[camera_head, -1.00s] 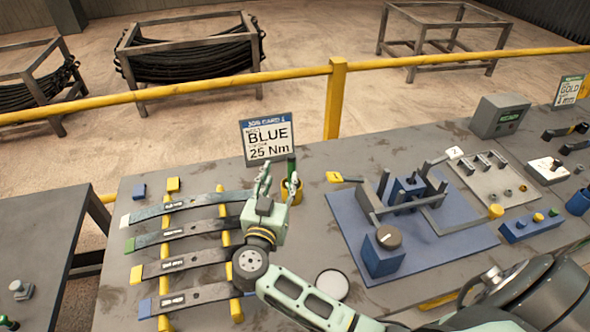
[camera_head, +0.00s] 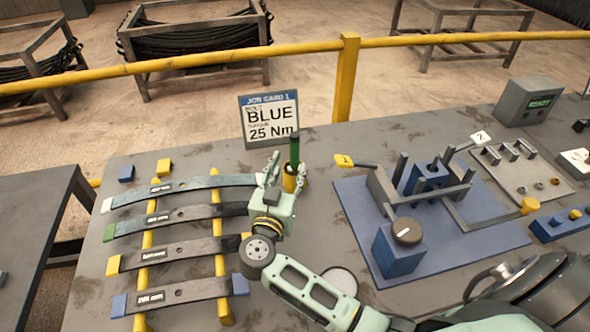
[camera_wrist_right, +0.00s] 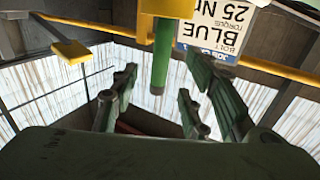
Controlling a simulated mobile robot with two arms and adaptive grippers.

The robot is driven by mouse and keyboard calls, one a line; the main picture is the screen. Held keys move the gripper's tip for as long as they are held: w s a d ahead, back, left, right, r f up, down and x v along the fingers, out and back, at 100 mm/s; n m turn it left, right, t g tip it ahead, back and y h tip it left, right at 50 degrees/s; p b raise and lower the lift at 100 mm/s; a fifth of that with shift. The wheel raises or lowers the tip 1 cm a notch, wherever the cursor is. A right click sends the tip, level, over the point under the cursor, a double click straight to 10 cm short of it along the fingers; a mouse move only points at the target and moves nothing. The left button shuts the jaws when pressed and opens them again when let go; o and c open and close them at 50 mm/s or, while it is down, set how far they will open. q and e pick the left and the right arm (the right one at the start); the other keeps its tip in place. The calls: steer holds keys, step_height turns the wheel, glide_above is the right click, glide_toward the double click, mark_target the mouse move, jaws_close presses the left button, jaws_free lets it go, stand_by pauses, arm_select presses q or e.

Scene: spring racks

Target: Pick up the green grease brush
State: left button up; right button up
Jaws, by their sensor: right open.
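The green grease brush (camera_head: 294,150) stands upright in a yellow cup (camera_head: 289,183), with its handle sticking up. My right gripper (camera_head: 271,168) is open and empty, just left of the brush and cup. In the right wrist view, the green handle (camera_wrist_right: 162,58) shows between the open fingers and beyond them, with the yellow cup (camera_wrist_right: 168,7) at the top edge. I cannot tell how far the handle is from the fingers. The brush's lower end is hidden in the cup. My left gripper is not in view.
The job card (camera_head: 270,119) reading BLUE 25 Nm stands just behind the cup. Dark spring leaves (camera_head: 195,215) lie across yellow bars at left. A blue fixture plate (camera_head: 375,245) lies at right. A yellow rail (camera_head: 345,80) runs behind the bench.

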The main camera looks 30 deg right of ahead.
mark_target(293, 156)
steer(key=shift+w+d, duration=0.3)
steer(key=shift+w, duration=0.1)
steer(key=x, duration=0.2)
steer(key=p+x, duration=0.1)
steer(key=x, duration=0.2)
steer(key=shift+w+d+f, duration=0.2)
steer(key=shift+w+f, duration=0.05)
steer(key=shift+w+d+f, duration=0.1)
steer(key=shift+w+d, duration=0.25)
steer(key=shift+w, duration=0.05)
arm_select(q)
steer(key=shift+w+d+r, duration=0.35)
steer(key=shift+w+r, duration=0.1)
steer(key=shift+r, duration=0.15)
arm_select(e)
steer(key=shift+c, duration=0.7)
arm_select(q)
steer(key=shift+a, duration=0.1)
arm_select(e)
jaws_close()
